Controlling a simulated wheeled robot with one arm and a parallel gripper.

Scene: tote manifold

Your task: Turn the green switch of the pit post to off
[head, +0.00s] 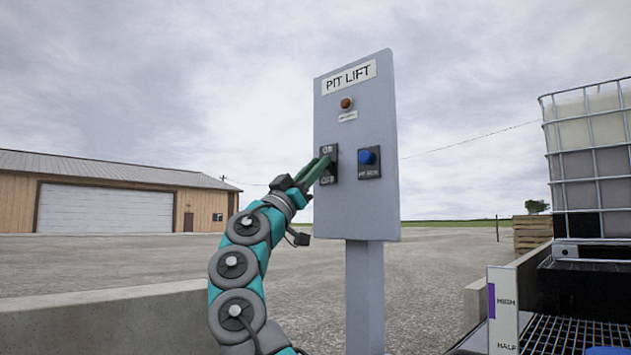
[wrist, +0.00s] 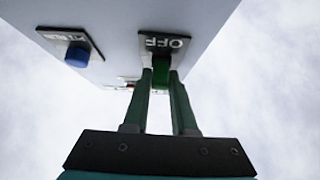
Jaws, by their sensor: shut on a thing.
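The pit post is a grey panel (head: 357,215) headed PIT LIFT on a grey column. On its left side is a dark switch plate (head: 328,181) marked ON at the top and OFF at the bottom. My gripper (head: 325,163) reaches it from the lower left. In the wrist view the green switch (wrist: 161,70) sits between my two dark green fingertips, and they are shut on it. The OFF label (wrist: 164,42) shows just past the fingertips. In the head view my fingers mostly hide the switch, so its exact position cannot be told.
A blue knob (head: 367,157) is on its own plate right of the green switch; it also shows in the wrist view (wrist: 76,56). A red-orange lamp (head: 347,103) is above. A low concrete wall (head: 110,325) stands at left, a caged tank (head: 592,155) at right.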

